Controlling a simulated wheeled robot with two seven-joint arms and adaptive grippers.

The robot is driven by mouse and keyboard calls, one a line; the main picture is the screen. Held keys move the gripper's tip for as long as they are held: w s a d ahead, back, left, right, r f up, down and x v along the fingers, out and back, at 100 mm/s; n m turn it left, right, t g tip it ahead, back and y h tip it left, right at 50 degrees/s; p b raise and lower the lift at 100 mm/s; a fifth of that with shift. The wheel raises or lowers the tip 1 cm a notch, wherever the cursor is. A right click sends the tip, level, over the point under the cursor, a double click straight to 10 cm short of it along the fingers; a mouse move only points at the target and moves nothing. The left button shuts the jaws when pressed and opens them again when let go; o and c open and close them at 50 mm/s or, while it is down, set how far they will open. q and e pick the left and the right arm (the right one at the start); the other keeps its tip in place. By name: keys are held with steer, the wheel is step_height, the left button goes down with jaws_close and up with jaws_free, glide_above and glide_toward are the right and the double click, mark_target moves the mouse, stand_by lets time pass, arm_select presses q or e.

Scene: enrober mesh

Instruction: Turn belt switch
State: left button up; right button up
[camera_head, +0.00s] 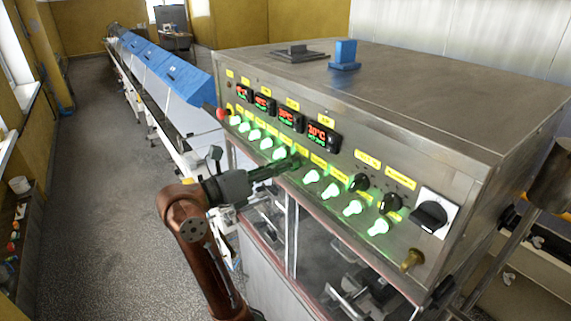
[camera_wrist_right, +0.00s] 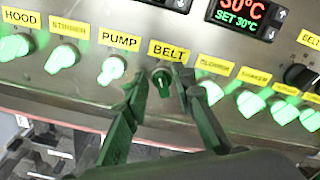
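The belt switch (camera_wrist_right: 162,82) is a small green knob under a yellow label reading BELT in the right wrist view. It looks darker than the brightly lit green knobs around it, and its handle points roughly up and down. My right gripper (camera_wrist_right: 160,84) is open, with one finger on each side of the switch and a visible gap to it. In the head view my right gripper (camera_head: 288,163) reaches the panel in the middle of the knob row and hides the belt switch. My left gripper is not in view.
The pump knob (camera_wrist_right: 112,70) is close beside the left finger, and another lit knob (camera_wrist_right: 210,92) is close to the right finger. Temperature displays (camera_head: 290,119) sit above the row. A large black rotary switch (camera_head: 430,215) is at the panel's right end.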

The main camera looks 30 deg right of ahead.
jaws_close()
